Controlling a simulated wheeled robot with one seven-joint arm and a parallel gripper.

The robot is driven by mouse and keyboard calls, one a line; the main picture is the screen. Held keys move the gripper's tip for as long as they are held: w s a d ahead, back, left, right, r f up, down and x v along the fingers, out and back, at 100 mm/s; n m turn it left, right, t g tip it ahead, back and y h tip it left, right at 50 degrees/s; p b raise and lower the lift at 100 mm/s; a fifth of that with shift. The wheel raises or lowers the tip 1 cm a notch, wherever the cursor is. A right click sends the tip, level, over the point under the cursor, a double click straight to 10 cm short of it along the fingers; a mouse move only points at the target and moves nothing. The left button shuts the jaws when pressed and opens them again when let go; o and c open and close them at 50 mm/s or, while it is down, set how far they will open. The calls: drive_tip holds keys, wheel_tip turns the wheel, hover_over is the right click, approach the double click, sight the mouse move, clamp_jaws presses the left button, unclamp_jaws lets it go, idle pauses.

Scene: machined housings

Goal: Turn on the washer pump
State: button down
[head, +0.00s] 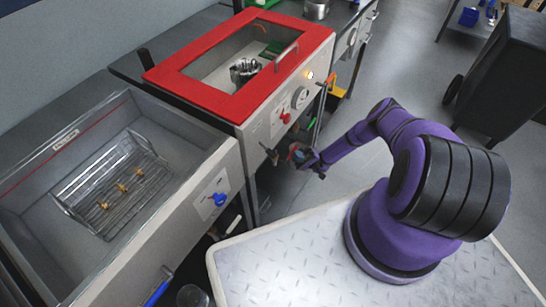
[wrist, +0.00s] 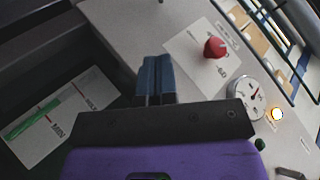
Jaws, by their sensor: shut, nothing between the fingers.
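The red-lidded washer (head: 190,84) stands at the centre of the head view, a metal part showing through its lid window. On its front panel, a red knob (head: 285,117) sits on a white label plate; it also shows in the wrist view (wrist: 215,47). A round gauge (wrist: 248,97) and a lit yellow lamp (wrist: 277,114) are on the same panel. My gripper (head: 297,155) is in front of this panel, below the red knob. In the wrist view its blue fingers (wrist: 156,78) are together and empty, apart from the knob. The label's wording is too small to read.
A grey sink (head: 185,130) at left holds a wire basket (head: 105,190) with several brass parts. A blue handle (head: 218,199) is on its front. A MIN/MAX level label (wrist: 55,118) shows in the wrist view. A black cart (head: 505,75) stands at right, with open floor between.

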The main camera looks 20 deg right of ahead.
drive_tip(key=shift+a, duration=0.1)
approach(268, 151)
drive_tip(key=x, duration=0.3)
drive_tip(key=shift+a+r, duration=0.1)
drive_tip(key=shift+a, duration=0.3)
idle(0.5)
